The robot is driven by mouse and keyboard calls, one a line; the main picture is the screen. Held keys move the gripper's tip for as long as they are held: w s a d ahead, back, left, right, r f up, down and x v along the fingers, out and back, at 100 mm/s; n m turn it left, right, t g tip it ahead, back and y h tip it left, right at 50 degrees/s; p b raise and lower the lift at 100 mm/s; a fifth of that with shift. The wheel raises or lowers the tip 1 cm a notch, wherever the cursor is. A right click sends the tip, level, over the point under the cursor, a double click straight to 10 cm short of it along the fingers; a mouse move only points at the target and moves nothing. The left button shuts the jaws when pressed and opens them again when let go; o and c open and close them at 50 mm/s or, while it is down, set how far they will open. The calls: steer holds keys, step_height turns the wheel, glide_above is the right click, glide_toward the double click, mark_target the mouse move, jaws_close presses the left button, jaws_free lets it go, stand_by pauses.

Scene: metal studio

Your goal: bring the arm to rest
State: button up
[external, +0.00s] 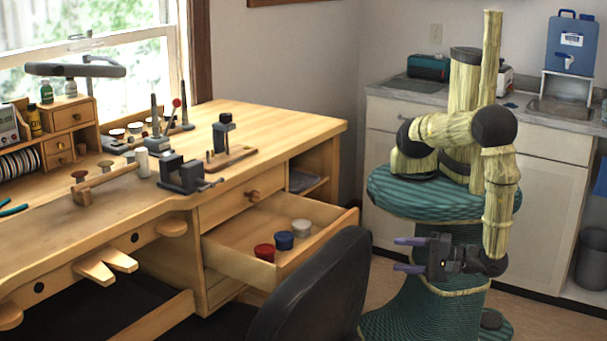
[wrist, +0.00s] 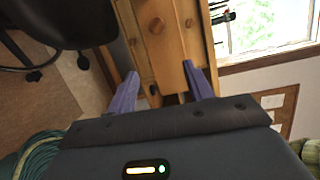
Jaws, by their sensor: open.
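My gripper (external: 409,255) hangs low at the right of the external view, in front of my teal base. Its two purple fingers point left toward the open drawer and are apart with nothing between them. My arm is bent, with the forearm hanging down from the elbow. In the wrist view my gripper (wrist: 160,88) shows both purple fingers spread, with wooden bench parts beyond them. No held object shows in either view.
An open drawer (external: 325,242) holds a red, a blue and a white jar. A dark chair (external: 318,285) stands in front of it, left of my gripper. The wooden workbench (external: 290,125) carries several tools. A counter (external: 550,135) with a sink stands behind me.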

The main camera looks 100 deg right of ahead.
steer(key=w+d+r+n+g+y, duration=0.3)
steer(key=w+d+r+n+g, duration=0.15)
steer(key=d+n, duration=0.45)
steer(key=w+d+r+n+g+y, duration=0.3)
steer(key=w+d+r+n+g, duration=0.15)
steer(key=d+n, duration=0.5)
steer(key=w+d+r+n+g+y, duration=0.2)
steer(key=w+d+r+n+g, duration=0.35)
steer(key=d, duration=0.55)
step_height(320, 180, up, 12)
steer(key=t+p, duration=0.2)
steer(key=p, duration=1.1)
steer(key=shift+w+d+r+n+p, duration=0.25)
steer(key=shift+n+p, duration=0.05)
steer(key=shift+n, duration=0.1)
